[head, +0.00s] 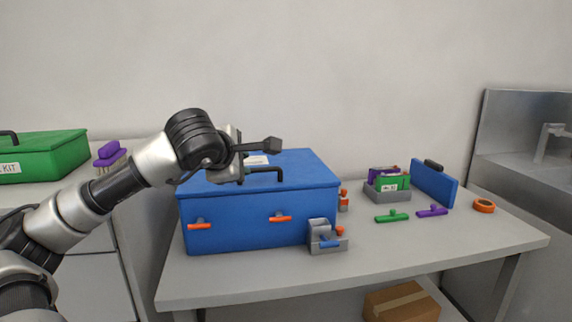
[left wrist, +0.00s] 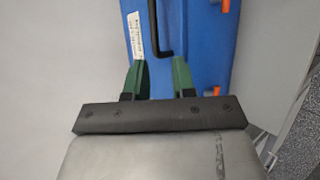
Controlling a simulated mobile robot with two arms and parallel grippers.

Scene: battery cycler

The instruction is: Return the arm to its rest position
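My left arm reaches in from the left in the head view, bent at a dark joint. My left gripper (head: 242,160) is above the blue box (head: 262,228), near its black lid handle (head: 265,170). In the left wrist view, the two green fingers of the left gripper (left wrist: 160,68) stand apart with nothing between them. Beyond them are the blue lid (left wrist: 192,45), a white label (left wrist: 137,35) and the black handle (left wrist: 160,30). The lid is shut. My right gripper is in neither view.
A green kit box (head: 45,158) and a purple-handled brush (head: 109,154) are on the left counter. The grey table (head: 400,245) holds a grey clamp-like fixture (head: 325,237), a battery tray (head: 386,193), a blue panel (head: 434,183) and orange tape (head: 484,205). A cardboard box (head: 401,304) sits below.

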